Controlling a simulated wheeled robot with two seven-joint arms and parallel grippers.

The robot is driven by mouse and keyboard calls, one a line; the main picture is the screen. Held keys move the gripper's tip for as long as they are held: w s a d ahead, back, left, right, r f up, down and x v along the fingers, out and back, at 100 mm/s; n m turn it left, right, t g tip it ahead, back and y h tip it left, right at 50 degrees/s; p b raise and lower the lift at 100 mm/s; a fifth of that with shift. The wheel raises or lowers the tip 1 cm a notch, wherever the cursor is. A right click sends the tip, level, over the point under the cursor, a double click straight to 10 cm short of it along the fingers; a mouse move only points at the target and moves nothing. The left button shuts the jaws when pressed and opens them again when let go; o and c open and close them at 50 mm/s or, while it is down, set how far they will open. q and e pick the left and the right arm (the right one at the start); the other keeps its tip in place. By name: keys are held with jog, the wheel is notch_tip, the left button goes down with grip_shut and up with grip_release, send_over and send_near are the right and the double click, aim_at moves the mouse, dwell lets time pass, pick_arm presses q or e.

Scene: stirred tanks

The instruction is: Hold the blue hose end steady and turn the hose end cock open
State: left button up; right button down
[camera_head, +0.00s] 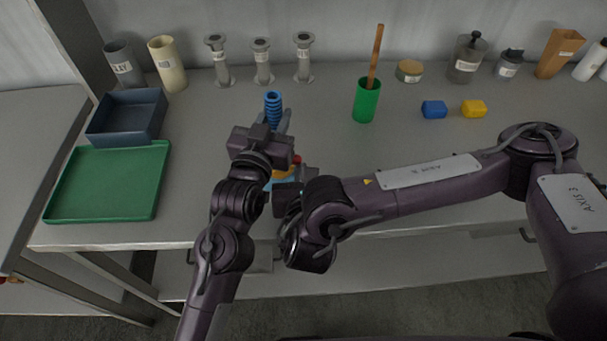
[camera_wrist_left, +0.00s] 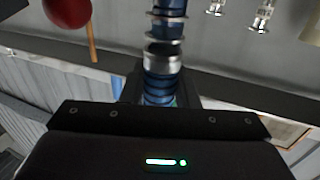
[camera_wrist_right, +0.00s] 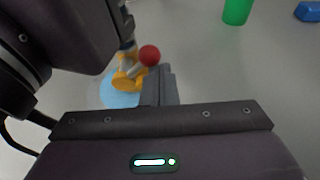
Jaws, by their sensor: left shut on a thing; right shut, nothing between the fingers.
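The blue ribbed hose end (camera_head: 273,105) stands upright on the bench. My left gripper (camera_head: 274,128) is shut on it; the left wrist view shows the blue hose (camera_wrist_left: 160,87) with a metal collar between the fingers. The cock has a red ball knob (camera_wrist_right: 149,55) and a yellow-orange body (camera_wrist_right: 128,79) above a light blue round base (camera_wrist_right: 118,97). The knob also shows in the head view (camera_head: 297,159), partly hidden by my arms, and large in the left wrist view (camera_wrist_left: 68,11). My right gripper (camera_wrist_right: 160,84) is shut and empty, close beside the knob; whether they touch I cannot tell.
A green cup (camera_head: 367,101) with a wooden stick stands to the right of the hose. Blue (camera_head: 434,109) and yellow (camera_head: 474,108) blocks lie further right. A green tray (camera_head: 152,190) and dark blue bin (camera_head: 128,139) are at left. Grey stands (camera_head: 262,62) line the back.

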jog(key=shift+a+r, duration=0.15)
jog(key=shift+r, duration=0.2)
jog(key=shift+a, duration=0.1)
dwell(0.5)
jog(key=shift+r, duration=0.15)
jog(key=shift+r, duration=0.8)
jog(key=v, duration=0.8)
jog(key=shift+f, duration=0.15)
